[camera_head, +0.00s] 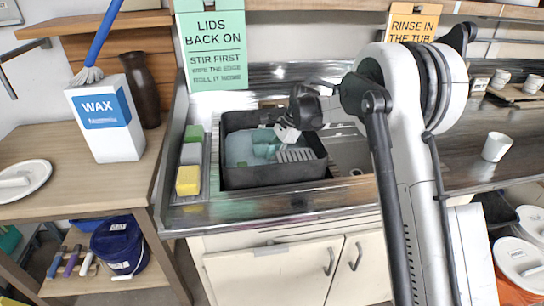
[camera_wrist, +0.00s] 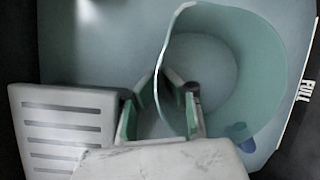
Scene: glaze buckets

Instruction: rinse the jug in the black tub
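The black tub (camera_head: 275,176) sits in the metal sink and holds pale bluish water. The jug (camera_head: 264,140), translucent blue-green, is inside the tub, partly hidden by my gripper in the head view. In the wrist view the jug (camera_wrist: 252,52) shows its round mouth, with a small blue patch (camera_wrist: 238,131) low on its right side. My gripper (camera_wrist: 168,92) reaches down into the tub. Its two fingers stand apart, one on each side of the jug's near wall, with a gap visible between them. Whether either finger touches the wall is unclear.
A grey slotted piece (camera_wrist: 65,125) lies left of the jug in the tub. "FULL" is printed on the tub's right wall. Sponges (camera_head: 188,180) line the sink's left edge. A wax box (camera_head: 105,122) stands on the left table; a white cup (camera_head: 496,146) stands on the right counter.

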